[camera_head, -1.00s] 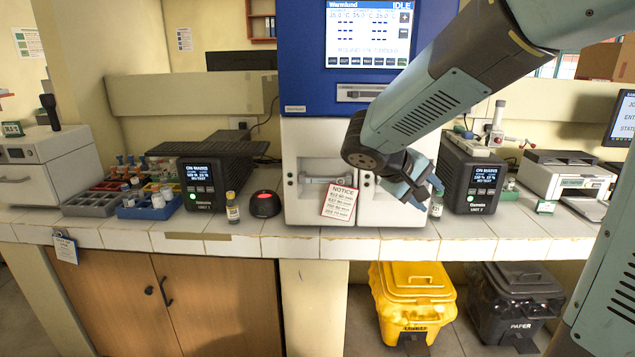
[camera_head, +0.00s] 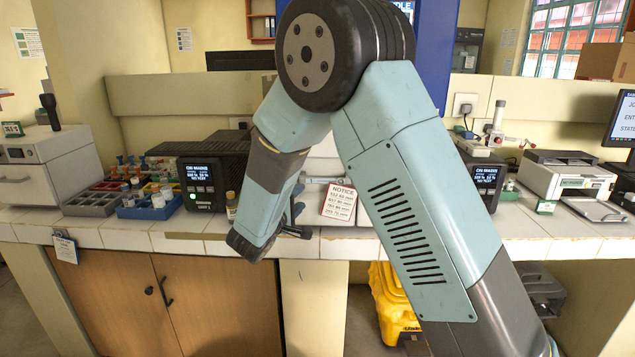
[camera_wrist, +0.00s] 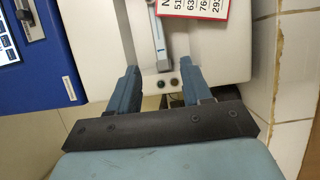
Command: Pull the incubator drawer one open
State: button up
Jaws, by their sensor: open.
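The incubator is blue above (camera_head: 436,70) and white below. In the head view my arm hides most of its white front. In the wrist view the white drawer front (camera_wrist: 205,55) carries a grey bar handle (camera_wrist: 158,38). The handle lines up with the gap between my fingers, but I cannot tell the distance or any contact. My gripper (camera_wrist: 158,75) is open, with nothing seen held. In the head view it (camera_head: 297,212) shows partly behind my arm, in front of the counter edge at the incubator's left.
A notice card (camera_head: 338,203) hangs on the white front, close to the handle; the wrist view shows it too (camera_wrist: 192,8). A small bottle (camera_head: 231,207) and a black display unit (camera_head: 200,184) stand to the left. A yellow bin (camera_head: 392,298) is below the counter.

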aim_at(317, 182)
jog(key=x, duration=1.3)
jog(key=shift+w+d+f, duration=0.1)
jog(key=shift+w, duration=0.25)
grip_shut()
